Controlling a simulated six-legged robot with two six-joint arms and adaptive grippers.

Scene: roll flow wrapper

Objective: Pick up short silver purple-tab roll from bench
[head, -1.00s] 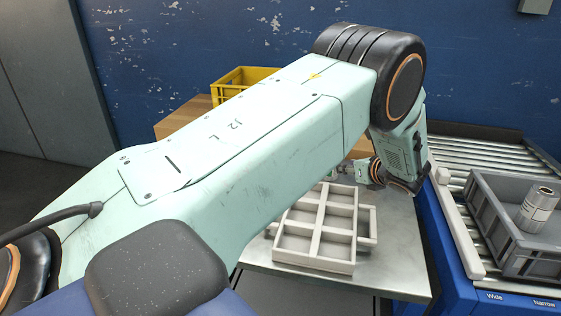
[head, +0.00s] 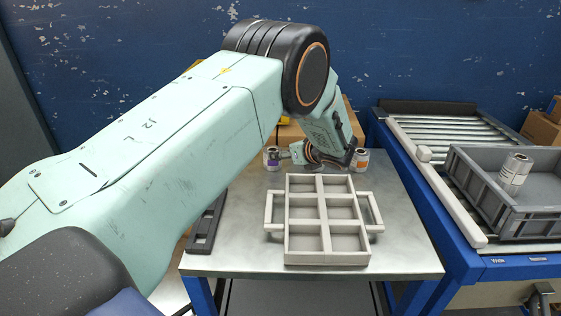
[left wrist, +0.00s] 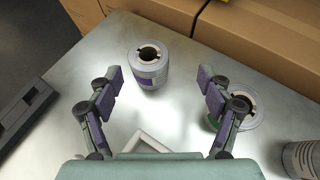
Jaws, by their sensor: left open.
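A short silver roll with a purple band (left wrist: 149,72) stands upright on the bench in the left wrist view. It also shows at the bench's back left in the head view (head: 271,159). My left gripper (left wrist: 165,88) is open and empty, its fingers spread left and right. The roll appears in the gap between them, nearer the left finger; no contact shows. In the head view, my left wrist and gripper (head: 300,156) hang low over the back of the bench, just right of this roll. My right gripper is not in view.
A green-marked roll (left wrist: 238,112) is partly behind the right finger. Another roll (left wrist: 302,158) stands farther right. A compartment tray (head: 326,257) is on the bench (head: 405,255), with a dark rack (head: 205,228) to its left. Cardboard boxes (left wrist: 165,12) border the back.

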